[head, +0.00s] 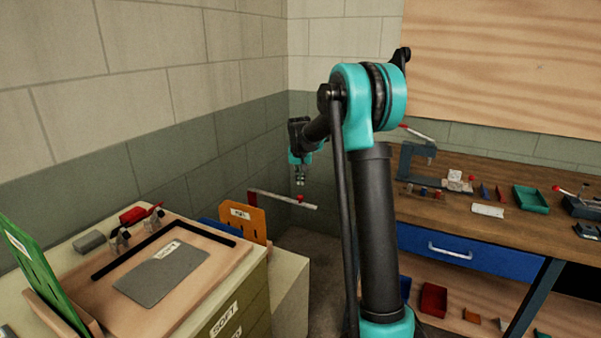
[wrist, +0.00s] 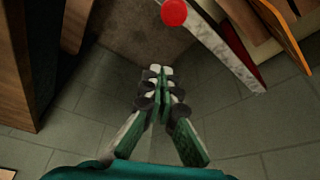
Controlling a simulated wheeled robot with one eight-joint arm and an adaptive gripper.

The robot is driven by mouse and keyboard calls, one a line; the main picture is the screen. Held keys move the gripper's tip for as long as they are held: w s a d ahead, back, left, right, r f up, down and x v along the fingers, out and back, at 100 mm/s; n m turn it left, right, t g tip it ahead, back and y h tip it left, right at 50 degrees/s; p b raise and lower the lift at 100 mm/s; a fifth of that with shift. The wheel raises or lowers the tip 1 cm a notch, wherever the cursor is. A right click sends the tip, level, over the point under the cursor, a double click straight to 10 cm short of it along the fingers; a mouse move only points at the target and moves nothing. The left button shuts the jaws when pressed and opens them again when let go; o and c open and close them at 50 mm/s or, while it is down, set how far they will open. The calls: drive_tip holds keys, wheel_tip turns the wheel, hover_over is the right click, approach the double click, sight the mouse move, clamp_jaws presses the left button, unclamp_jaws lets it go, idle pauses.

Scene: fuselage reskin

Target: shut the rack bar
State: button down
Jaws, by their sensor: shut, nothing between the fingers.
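The rack bar (head: 275,199) is a thin pale and red bar with a red knob (head: 300,198). In the head view it sticks out to the right beyond the orange panel (head: 243,217) at the rack. In the wrist view the bar (wrist: 222,50) runs diagonally at the upper right, with its red knob (wrist: 174,12) at the top edge. My gripper (head: 300,183) is shut and empty, pointing down near the knob in the head view. In the wrist view its fingertips (wrist: 160,72) are together, below the knob in the picture and apart from the bar. The bar's hinge is not clear.
A cabinet with a wooden tray (head: 215,268) and a grey plate stands at the left, beside a green panel (head: 35,270). A workbench (head: 460,190) with tools and a blue drawer (head: 450,247) is at the right. Floor shows between them.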

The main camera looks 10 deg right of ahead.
drive_tip(key=shift+s+a+f, duration=0.15)
drive_tip(key=shift+s+f, duration=0.45)
drive_tip(key=shift+s, duration=0.25)
drive_tip(key=shift+s+a+f, duration=0.15)
drive_tip(key=shift+s+f, duration=0.45)
drive_tip(key=shift+s, duration=0.2)
drive_tip(key=shift+s, duration=0.1)
